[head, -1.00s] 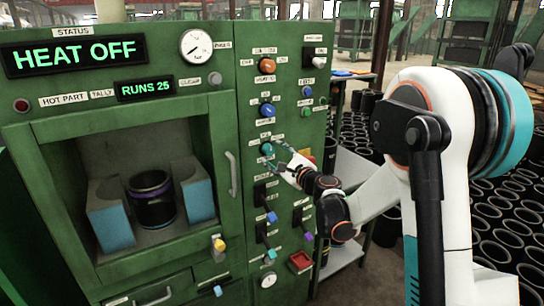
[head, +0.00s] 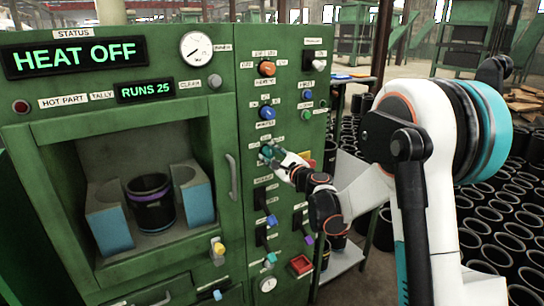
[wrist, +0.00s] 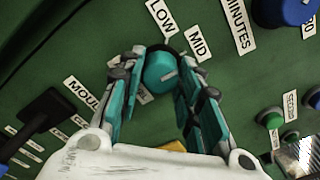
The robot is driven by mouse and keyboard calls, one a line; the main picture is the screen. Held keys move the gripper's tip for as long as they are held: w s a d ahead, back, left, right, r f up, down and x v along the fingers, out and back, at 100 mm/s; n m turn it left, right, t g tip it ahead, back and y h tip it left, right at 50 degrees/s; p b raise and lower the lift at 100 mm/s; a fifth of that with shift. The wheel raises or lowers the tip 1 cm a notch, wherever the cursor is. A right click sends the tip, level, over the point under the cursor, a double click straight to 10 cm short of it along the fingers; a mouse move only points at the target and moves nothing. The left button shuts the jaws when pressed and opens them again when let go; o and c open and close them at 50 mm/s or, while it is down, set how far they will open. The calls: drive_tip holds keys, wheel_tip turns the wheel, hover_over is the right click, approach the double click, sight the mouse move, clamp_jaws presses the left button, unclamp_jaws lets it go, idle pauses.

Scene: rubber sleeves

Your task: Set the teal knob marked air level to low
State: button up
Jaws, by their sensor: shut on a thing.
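The teal knob (wrist: 160,73) sits between my gripper's fingers in the wrist view, on the green panel. My gripper (head: 271,154) is shut on it, with one teal finger on each side. A short pale line marks the knob's face and looks turned toward the MID label side. The LOW label (wrist: 162,19) is above the knob, and the MID label (wrist: 197,44) is up and to its right. The fingers and hand hide part of the panel near the knob. In the head view the gripper covers much of the knob.
A blue knob (head: 267,113) and an orange knob (head: 267,68) are above on the same panel. Levers with blue (head: 271,220) and purple (head: 309,240) tips are below. The display (head: 73,54) reads HEAT OFF.

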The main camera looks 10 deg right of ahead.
drive_tip(key=shift+n, duration=0.4)
drive_tip(key=n, duration=0.3)
drive_tip(key=shift+n, duration=2.5)
drive_tip(key=o, duration=1.1)
drive_tip(key=v, duration=1.2)
